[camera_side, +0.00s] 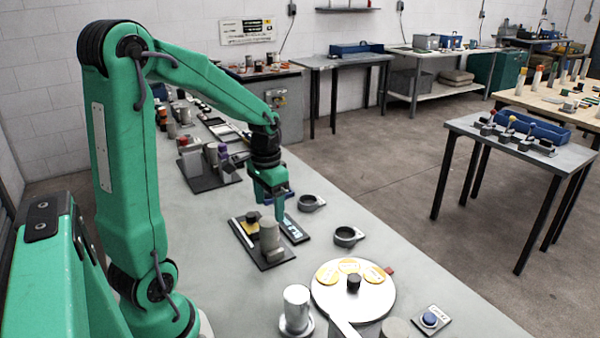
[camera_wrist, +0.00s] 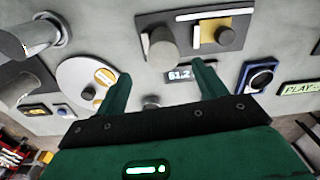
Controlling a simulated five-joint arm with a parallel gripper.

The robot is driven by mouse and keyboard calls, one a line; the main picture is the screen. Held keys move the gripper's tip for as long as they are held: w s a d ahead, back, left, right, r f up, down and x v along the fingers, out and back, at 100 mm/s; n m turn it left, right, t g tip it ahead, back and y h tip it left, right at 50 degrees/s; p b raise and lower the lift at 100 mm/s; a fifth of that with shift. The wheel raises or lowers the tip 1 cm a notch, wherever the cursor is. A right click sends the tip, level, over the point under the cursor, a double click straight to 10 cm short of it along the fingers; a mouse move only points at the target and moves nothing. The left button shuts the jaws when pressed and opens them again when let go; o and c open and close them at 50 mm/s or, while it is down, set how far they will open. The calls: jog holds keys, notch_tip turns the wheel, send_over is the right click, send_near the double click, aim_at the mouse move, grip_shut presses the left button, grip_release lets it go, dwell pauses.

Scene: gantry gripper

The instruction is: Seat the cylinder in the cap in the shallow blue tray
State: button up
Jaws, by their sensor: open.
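My gripper (camera_side: 279,210) is open, with nothing between its fingers in the wrist view (camera_wrist: 160,72). It hangs above the bench, near a dark plate. A grey cylinder (camera_side: 268,237) stands upright on that plate; it also shows in the wrist view (camera_wrist: 160,48), just beyond the fingers. A blue square tray (camera_wrist: 257,76) with a dark round cap-like piece (camera_wrist: 261,78) lies right of the fingers in the wrist view. In the side view my gripper largely hides that spot. The cap looks empty, but it is small and unclear.
The dark plate (camera_side: 247,250) carries a display (camera_side: 293,228) beside it. Two grey rings (camera_side: 312,203) (camera_side: 348,236) lie to its right. A white disc (camera_side: 335,304) with yellow labels and a shiny metal cylinder (camera_side: 296,306) stand nearer the camera. The bench's right strip is mostly clear.

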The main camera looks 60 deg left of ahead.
aim_at(269, 221)
jog(key=shift+a+f, duration=0.3)
jog(key=shift+f, duration=0.1)
jog(key=shift+f, duration=1.2)
jog(key=shift+f, duration=0.1)
jog(key=shift+f, duration=2.5)
jog(key=c, duration=1.4)
